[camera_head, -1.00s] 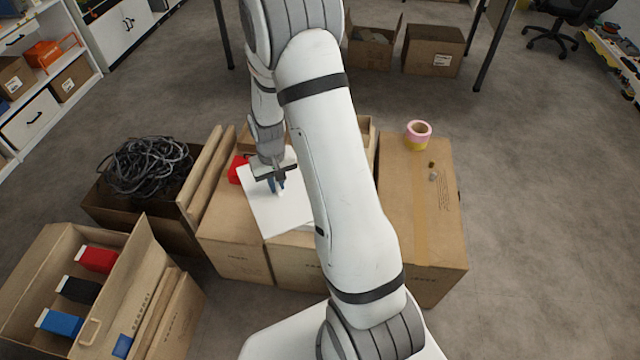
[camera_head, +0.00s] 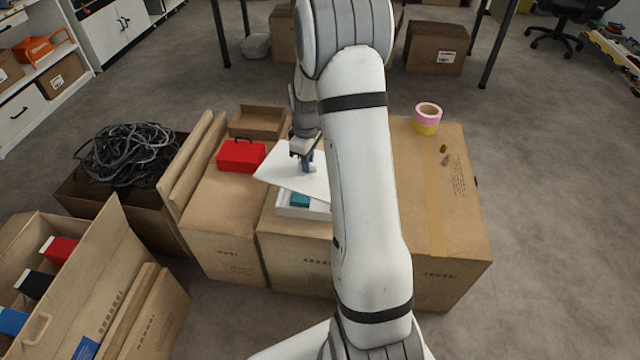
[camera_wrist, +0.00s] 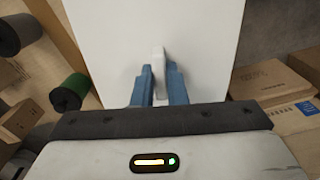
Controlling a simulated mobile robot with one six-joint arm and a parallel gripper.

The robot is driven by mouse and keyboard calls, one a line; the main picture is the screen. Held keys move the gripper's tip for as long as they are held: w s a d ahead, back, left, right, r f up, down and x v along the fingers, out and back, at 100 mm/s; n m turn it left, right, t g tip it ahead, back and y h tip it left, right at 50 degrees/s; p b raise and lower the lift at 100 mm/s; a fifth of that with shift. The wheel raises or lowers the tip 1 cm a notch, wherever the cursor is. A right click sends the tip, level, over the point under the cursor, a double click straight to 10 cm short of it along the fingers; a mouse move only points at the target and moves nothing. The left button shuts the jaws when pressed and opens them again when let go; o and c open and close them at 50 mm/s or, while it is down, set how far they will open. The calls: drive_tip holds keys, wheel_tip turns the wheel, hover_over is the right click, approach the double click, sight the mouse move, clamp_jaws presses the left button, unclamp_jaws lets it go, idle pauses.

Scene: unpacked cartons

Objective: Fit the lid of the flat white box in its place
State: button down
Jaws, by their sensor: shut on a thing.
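The white lid (camera_head: 275,175) is a flat panel held over the middle carton, tilted in the head view. My gripper (camera_head: 308,168) is shut on the lid's small upright handle, which shows between the blue fingers in the wrist view (camera_wrist: 158,72). The flat white box (camera_head: 288,209) sits on the middle carton below the lid, with a teal thing (camera_head: 300,199) inside it. The lid and my arm hide the back and right of the box. The lid appears to be above the box; whether they touch I cannot tell.
A red case (camera_head: 241,156) stands left of the lid, with a shallow open carton (camera_head: 257,122) behind it. A tape roll (camera_head: 427,118) and small bits lie on the right carton (camera_head: 440,215). A carton of black cable (camera_head: 75,190) stands at the left.

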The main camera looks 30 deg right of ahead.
drive_tip(key=d+f+b, duration=0.1)
drive_tip(key=d+f+n+b, duration=0.2)
drive_tip(key=f+b, duration=0.1)
drive_tip(key=shift+w+d, duration=0.25)
drive_tip(key=shift+d, duration=0.1)
drive_tip(key=shift+d+f+n+b, duration=0.1)
drive_tip(key=shift+d+n+b, duration=0.3)
drive_tip(key=shift+d+n, duration=0.1)
wheel_tip(320, 180, down, 5)
drive_tip(key=b, duration=0.3)
drive_tip(key=shift+a+b, duration=0.1)
drive_tip(key=shift+b, duration=0.25)
drive_tip(key=shift+r+p, duration=0.4)
drive_tip(key=shift+r, duration=0.05)
drive_tip(key=shift+f, duration=0.2)
drive_tip(key=shift+f+b, duration=0.65)
drive_tip(key=shift+f, duration=0.35)
drive_tip(key=c, duration=1.4)
unclamp_jaws()
drive_tip(key=shift+o, duration=0.2)
drive_tip(key=shift+r+p, duration=1.4)
drive_tip(key=shift+r, duration=2.45)
